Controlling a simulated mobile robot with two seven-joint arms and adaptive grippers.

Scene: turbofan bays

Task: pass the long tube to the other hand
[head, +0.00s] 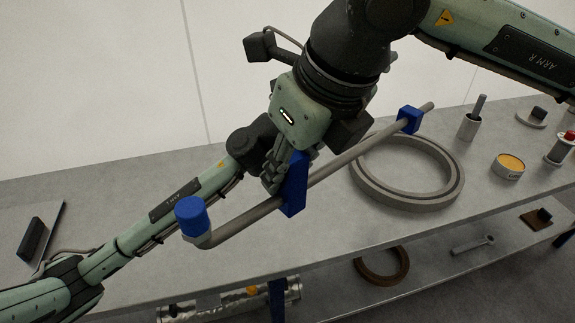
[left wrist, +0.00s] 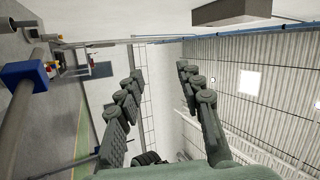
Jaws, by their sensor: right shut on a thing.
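The long tube (head: 335,163) is grey, with a bent end under a blue cap (head: 192,216) and blue blocks at its middle (head: 294,190) and far end (head: 409,120). My right gripper (head: 284,178) is shut on the tube at its middle block and holds it tilted above the bench. My left arm reaches in from the lower left behind the tube; its gripper is hidden behind my right gripper in the head view. In the left wrist view my left gripper (left wrist: 160,75) is open and empty. The tube (left wrist: 14,125) with a blue block passes left of its fingers, apart from them.
On the grey bench (head: 140,275) stand a large grey ring (head: 440,195), a cup with a tool (head: 470,125), a yellow-topped tin (head: 508,165) and a red-topped item (head: 562,148). A lower shelf holds a brown ring (head: 383,278) and a wrench-like part (head: 473,245).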

